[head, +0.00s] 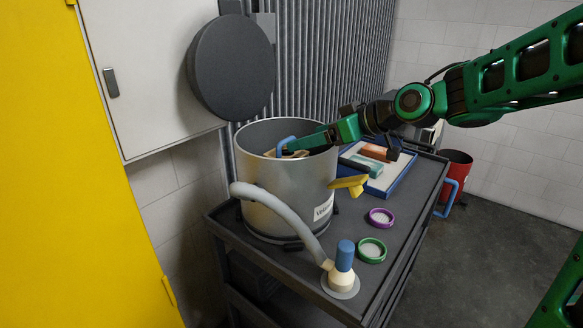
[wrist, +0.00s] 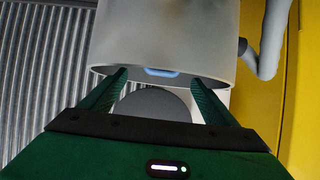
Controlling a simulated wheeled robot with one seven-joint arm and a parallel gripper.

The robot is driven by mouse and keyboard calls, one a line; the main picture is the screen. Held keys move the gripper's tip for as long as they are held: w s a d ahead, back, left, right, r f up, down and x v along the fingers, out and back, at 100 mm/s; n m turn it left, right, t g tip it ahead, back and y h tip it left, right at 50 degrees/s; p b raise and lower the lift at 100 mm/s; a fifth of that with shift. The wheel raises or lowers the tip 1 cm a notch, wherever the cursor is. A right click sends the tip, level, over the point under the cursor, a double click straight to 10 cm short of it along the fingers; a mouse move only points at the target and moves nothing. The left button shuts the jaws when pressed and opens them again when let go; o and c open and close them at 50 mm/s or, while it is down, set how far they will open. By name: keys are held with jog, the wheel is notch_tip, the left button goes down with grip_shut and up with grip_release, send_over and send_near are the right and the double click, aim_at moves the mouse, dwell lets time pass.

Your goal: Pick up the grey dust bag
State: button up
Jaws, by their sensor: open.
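No grey dust bag can be made out in either view. The large grey vacuum canister (head: 285,202) stands open at the top on the cart. A tan piece and a blue piece (head: 287,142) show inside its mouth, partly hidden by my gripper. A blue part (wrist: 162,72) also shows at the canister rim in the wrist view. My gripper (head: 287,150) is open and reaches over the right rim into the canister mouth. In the wrist view its fingers (wrist: 160,78) are apart with nothing seen held between them, and the canister wall (wrist: 165,35) fills the top.
A dark cart (head: 400,235) carries a hose (head: 285,211), a blue-capped nozzle (head: 344,262), a purple ring (head: 381,217), a green ring (head: 372,250) and a blue-edged tray (head: 391,183). A dark round lid (head: 232,67) hangs behind. A red bucket (head: 457,173) stands at right.

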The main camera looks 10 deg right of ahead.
jog(key=x, duration=0.9)
jog(key=shift+a, duration=0.2)
jog(key=c, duration=1.5)
jog(key=shift+c, duration=0.2)
jog(key=shift+r, duration=0.2)
